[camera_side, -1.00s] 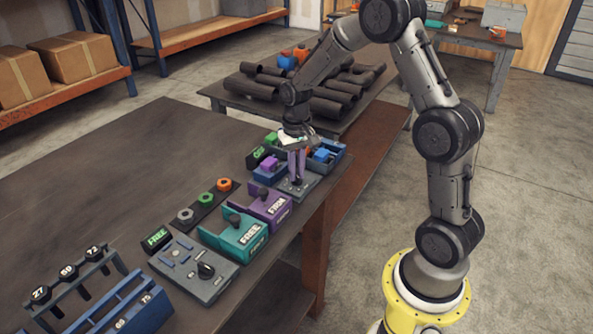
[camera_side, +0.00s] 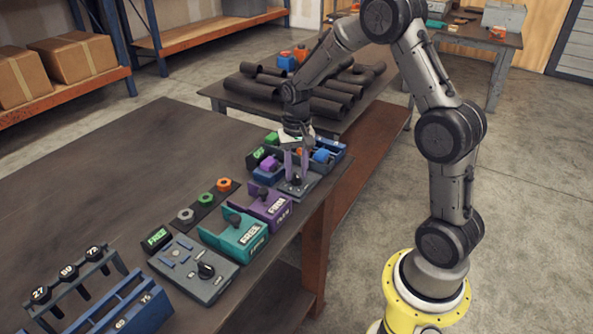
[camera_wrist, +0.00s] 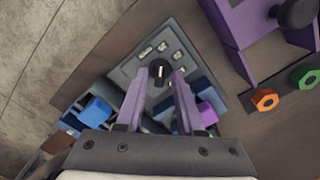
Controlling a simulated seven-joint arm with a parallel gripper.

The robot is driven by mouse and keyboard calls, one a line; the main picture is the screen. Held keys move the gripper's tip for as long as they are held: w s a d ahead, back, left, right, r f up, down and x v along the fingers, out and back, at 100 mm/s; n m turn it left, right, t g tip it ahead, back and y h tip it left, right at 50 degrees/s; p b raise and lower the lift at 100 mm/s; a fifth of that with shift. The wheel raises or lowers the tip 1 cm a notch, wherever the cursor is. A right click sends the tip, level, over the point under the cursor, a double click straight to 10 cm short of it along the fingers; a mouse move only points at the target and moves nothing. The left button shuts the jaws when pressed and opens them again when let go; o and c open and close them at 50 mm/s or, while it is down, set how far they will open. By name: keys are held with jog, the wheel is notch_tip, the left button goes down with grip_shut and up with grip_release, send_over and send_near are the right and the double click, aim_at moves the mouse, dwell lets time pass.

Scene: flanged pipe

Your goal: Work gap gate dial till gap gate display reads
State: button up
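My gripper (camera_side: 297,174) is over a grey panel (camera_side: 312,181) at the far end of the bench. Its two purple fingers stand apart, and it also shows in the wrist view (camera_wrist: 160,74). A black dial (camera_wrist: 158,70) with a pale pointer mark is on this panel, between or just beyond the fingertips; I cannot tell whether they touch it. A small dark display (camera_side: 258,153) with green text stands behind the panel, too small to read. I cannot read a label naming the gap gate.
A second grey panel (camera_side: 218,285) with a black dial is nearer, beside a display (camera_side: 156,238) reading FREE. Teal (camera_side: 240,240) and purple (camera_side: 270,208) fixtures stand between the panels. A blue tray (camera_side: 337,150) with coloured parts is close behind my gripper.

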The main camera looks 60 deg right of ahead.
aim_at(297, 174)
jog(key=shift+o, duration=0.2)
notch_tip(297, 174, up, 14)
dwell(0.6)
jog(key=shift+f, duration=0.15)
